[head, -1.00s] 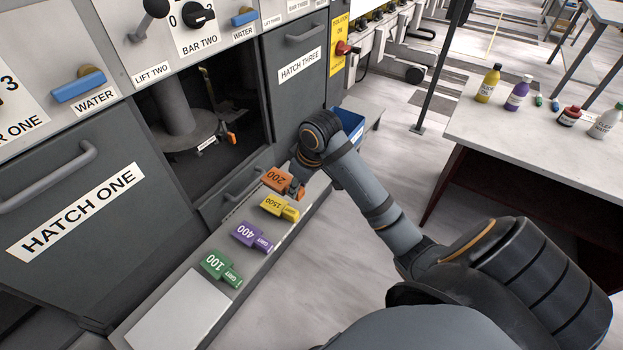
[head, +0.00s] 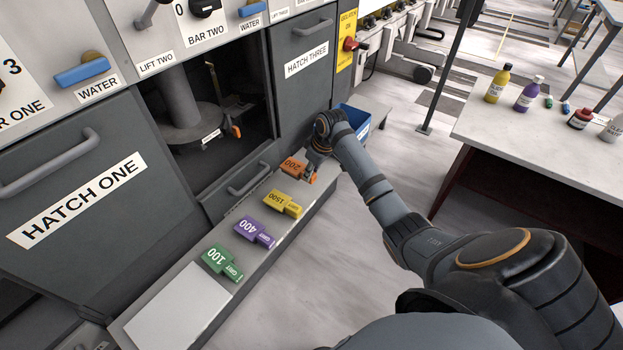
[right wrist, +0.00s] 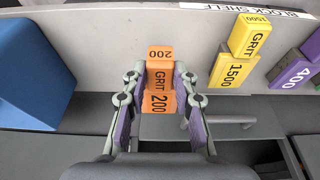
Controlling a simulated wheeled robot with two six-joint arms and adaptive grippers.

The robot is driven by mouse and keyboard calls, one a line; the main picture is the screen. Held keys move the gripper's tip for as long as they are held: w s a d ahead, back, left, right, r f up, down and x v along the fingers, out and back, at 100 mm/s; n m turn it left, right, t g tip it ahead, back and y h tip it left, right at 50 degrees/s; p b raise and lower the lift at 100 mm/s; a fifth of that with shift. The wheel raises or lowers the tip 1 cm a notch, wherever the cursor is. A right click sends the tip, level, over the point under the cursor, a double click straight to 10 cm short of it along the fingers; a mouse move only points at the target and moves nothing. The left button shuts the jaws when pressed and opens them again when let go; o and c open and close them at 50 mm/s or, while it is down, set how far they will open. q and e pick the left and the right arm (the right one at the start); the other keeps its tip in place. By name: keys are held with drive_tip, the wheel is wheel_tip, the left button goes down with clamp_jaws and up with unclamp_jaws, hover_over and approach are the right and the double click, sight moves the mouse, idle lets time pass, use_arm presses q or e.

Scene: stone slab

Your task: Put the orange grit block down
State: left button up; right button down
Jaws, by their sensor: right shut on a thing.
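The orange grit block (head: 293,166), marked 200, is at the far end of the block shelf (head: 262,234), beyond the yellow block. My right gripper (head: 311,172) is shut on it. In the right wrist view the orange block (right wrist: 160,80) sits between the two fingers of the right gripper (right wrist: 158,78), with its labels facing the camera. The block is over or on the shelf; I cannot tell whether it touches. My left gripper is not in view.
A yellow 1500 block (head: 282,203), a purple 400 block (head: 254,231) and a green 100 block (head: 220,261) lie along the shelf. A blue container (head: 353,121) stands just beyond my right gripper. Hatch doors (head: 75,185) rise behind the shelf.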

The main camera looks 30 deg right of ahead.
drive_tip(key=shift+w+d+f, duration=0.15)
drive_tip(key=shift+w+f, duration=0.05)
drive_tip(key=shift+f, duration=1.7)
drive_tip(key=shift+f, duration=0.1)
drive_tip(key=c, duration=1.1)
unclamp_jaws()
drive_tip(key=shift+o, duration=0.2)
drive_tip(key=v, duration=1.2)
drive_tip(key=shift+p, duration=0.45)
drive_tip(key=shift+d, duration=0.1)
